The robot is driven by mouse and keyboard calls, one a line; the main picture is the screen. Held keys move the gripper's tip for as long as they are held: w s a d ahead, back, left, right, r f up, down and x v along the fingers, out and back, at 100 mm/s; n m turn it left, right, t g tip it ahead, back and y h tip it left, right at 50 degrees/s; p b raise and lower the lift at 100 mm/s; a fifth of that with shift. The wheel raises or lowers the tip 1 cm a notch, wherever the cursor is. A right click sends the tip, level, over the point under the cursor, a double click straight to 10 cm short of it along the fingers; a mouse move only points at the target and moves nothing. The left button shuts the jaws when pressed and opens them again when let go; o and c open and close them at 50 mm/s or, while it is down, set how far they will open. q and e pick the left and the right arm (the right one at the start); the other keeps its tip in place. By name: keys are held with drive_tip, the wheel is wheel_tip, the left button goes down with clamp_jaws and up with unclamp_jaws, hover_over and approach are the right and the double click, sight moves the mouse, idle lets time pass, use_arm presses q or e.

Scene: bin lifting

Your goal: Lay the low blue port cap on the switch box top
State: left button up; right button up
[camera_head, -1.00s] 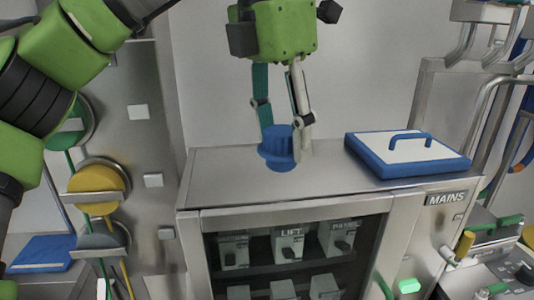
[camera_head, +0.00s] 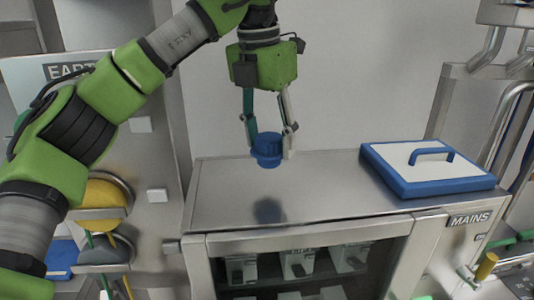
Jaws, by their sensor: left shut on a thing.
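The low blue port cap (camera_head: 267,149) is held between the fingers of my left gripper (camera_head: 268,140). The gripper points down and is shut on the cap. The cap hangs above the bare steel top of the switch box (camera_head: 320,192), apart from it, with a dark reflection or shadow on the top below. The fingers hide part of the cap's sides. My right gripper is not in view.
A white and blue lid with a blue handle (camera_head: 428,168) lies at the right of the box top. Rows of switches (camera_head: 298,263) show in the box front below. A panel with yellow and grey round parts (camera_head: 104,193) stands at the left. The box top's middle is clear.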

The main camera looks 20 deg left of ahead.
sight(267, 157)
use_arm(q)
drive_tip(key=shift+w+a+f, duration=0.15)
drive_tip(key=shift+w+f, duration=0.1)
drive_tip(key=shift+f, duration=0.15)
drive_tip(key=f, duration=0.1)
drive_tip(key=f+p, duration=0.2)
drive_tip(key=shift+w+a, duration=0.25)
drive_tip(key=shift+w+f, duration=0.1)
drive_tip(key=shift+f, duration=0.45)
drive_tip(key=shift+d, duration=0.1)
drive_tip(key=o, duration=1.3)
drive_tip(key=shift+f, duration=0.1)
